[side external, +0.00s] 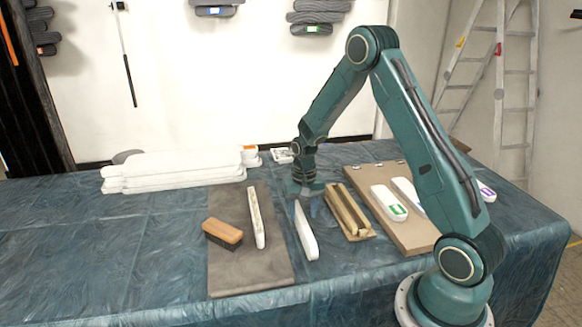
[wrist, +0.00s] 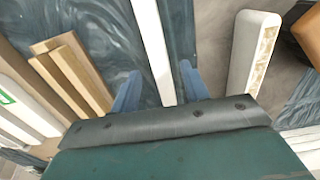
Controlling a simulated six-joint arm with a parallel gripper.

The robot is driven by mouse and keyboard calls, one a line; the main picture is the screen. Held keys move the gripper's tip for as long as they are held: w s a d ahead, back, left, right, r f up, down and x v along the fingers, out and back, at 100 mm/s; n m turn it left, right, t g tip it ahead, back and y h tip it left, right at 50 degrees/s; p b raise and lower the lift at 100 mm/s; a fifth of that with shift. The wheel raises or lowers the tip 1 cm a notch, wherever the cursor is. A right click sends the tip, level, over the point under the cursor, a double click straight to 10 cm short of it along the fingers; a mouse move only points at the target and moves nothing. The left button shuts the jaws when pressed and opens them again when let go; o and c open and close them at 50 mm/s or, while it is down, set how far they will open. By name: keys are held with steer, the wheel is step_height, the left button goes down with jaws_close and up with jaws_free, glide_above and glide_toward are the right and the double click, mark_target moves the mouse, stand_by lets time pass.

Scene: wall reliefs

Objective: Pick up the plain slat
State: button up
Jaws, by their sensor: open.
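The plain slat (side external: 306,238) is a white, narrow bar with a rounded near end, lying on the blue table cover just right of the grey mat. My gripper (side external: 306,203) is over its far end, with jaws open. In the wrist view, the plain slat (wrist: 152,45) runs between the two blue fingers of my gripper (wrist: 157,82), with a gap on each side. Its nearest part is hidden by the gripper body. A second slat (side external: 256,217) with a patterned, tan-flecked face lies on the mat; it also shows in the wrist view (wrist: 252,55).
A wooden brush (side external: 222,233) lies on the grey mat (side external: 250,275). Wooden strips (side external: 348,212) lie right of the plain slat. A brown board (side external: 415,238) holds white pieces further right. Stacked white slats (side external: 170,170) lie at the back left. The front left table is clear.

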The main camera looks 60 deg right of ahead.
mark_target(303, 220)
steer(key=shift+s+a+f, duration=0.1)
steer(key=shift+a+f, duration=0.05)
steer(key=shift+f, duration=2.5)
steer(key=shift+c, duration=0.4)
jaws_close()
